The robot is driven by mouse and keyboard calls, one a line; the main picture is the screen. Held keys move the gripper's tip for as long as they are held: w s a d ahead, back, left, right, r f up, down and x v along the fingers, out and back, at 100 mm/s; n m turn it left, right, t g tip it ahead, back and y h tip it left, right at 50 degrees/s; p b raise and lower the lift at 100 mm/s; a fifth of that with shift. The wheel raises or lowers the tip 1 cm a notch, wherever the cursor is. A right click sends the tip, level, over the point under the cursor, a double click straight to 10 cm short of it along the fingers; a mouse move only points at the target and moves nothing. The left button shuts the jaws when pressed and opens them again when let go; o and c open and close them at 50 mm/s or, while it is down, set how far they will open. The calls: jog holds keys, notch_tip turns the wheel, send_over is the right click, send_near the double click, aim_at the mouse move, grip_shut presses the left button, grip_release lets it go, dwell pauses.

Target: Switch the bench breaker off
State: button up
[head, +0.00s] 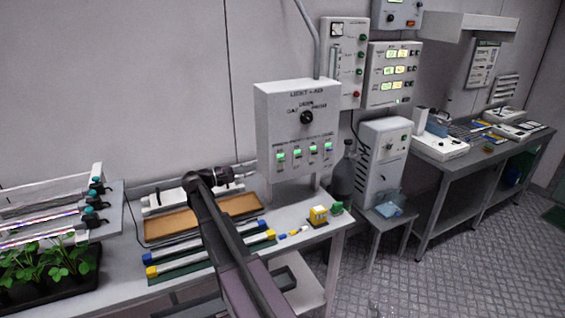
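A pale grey control box (278,106) stands over the bench, with a printed heading too small to read surely. It has a black rotary knob (307,118) in its upper half. Below the knob is a row of several small switches (297,154) with green lit windows. I cannot read which one is labelled for the bench. My gripper (249,169) is left of the box at about the height of the switch row, pointing right toward its left edge. Its fingers are small and pale here, and whether they are open or shut is unclear. I cannot tell whether they touch the box.
The bench (318,216) holds a brown tray (236,207), tubes with blue and yellow ends, and a small yellow block (318,214). A dark bottle (343,174) stands right of the box. Plants (42,262) sit at left. More wall panels (392,75) hang behind. The right floor is open.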

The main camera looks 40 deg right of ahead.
aim_at(282, 160)
jog(key=x, duration=1.3)
jog(key=shift+w, duration=0.1)
